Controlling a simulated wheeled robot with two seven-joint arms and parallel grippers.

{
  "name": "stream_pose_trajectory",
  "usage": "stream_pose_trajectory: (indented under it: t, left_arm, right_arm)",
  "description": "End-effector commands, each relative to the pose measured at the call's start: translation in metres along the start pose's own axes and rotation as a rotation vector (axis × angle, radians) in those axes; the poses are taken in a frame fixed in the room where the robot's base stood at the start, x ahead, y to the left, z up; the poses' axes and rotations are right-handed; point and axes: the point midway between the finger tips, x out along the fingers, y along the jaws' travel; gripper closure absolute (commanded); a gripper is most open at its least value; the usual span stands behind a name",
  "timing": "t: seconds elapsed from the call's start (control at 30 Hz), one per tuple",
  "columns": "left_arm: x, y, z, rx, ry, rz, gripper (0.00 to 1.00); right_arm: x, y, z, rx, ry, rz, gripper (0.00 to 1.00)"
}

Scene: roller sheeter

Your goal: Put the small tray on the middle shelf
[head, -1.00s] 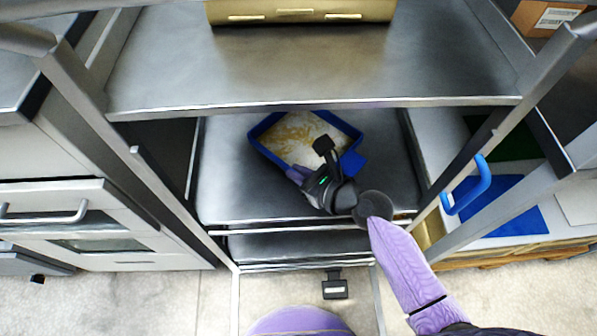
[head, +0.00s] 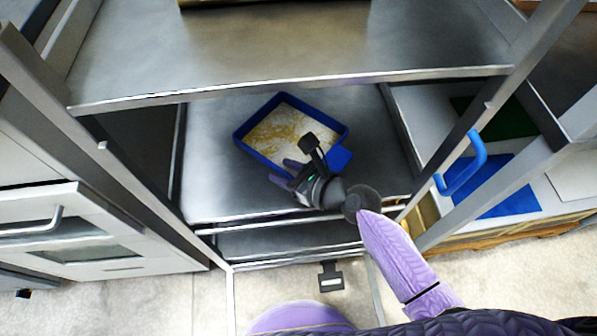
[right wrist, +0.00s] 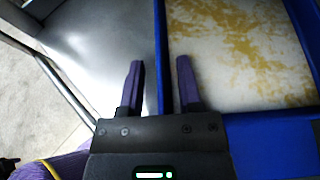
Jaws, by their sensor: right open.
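The small tray (head: 287,121) is blue-rimmed with a pale, yellow-speckled inside. It lies flat on the steel middle shelf (head: 213,185), turned at an angle. My right gripper (head: 283,172) is at the tray's front edge in the head view. In the right wrist view its two purple fingers (right wrist: 158,88) are apart with nothing clamped between them. One finger is over the shelf side and the other over the tray side. My left gripper is not in view.
The upper shelf (head: 290,45) overhangs the middle one. Steel posts stand left (head: 95,145) and right (head: 490,125). A blue handle (head: 465,165) is at right, and a white oven-like unit (head: 90,235) at left. Bare shelf lies left of the tray.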

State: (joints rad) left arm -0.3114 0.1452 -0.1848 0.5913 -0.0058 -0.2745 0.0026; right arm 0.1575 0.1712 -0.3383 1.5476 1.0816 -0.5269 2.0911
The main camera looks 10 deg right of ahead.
Motion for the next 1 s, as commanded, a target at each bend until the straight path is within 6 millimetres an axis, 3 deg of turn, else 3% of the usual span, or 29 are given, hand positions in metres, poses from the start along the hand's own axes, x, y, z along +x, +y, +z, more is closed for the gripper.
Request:
stream_pose_trajectory:
  t: [0.17, 0.6, 0.73, 1.0]
  left_arm:
    - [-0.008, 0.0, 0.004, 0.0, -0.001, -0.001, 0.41]
    - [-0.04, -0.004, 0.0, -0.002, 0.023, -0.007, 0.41]
    - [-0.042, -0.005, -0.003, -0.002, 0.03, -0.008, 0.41]
    - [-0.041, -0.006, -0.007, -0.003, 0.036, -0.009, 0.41]
  right_arm:
    - [-0.011, 0.0, 0.005, -0.001, 0.001, -0.001, 0.56]
    - [-0.108, 0.0, 0.004, -0.001, 0.002, 0.0, 0.56]
    - [-0.12, 0.0, 0.004, 0.0, 0.0, 0.001, 0.56]
    - [-0.121, 0.0, 0.003, 0.0, -0.001, 0.001, 0.56]
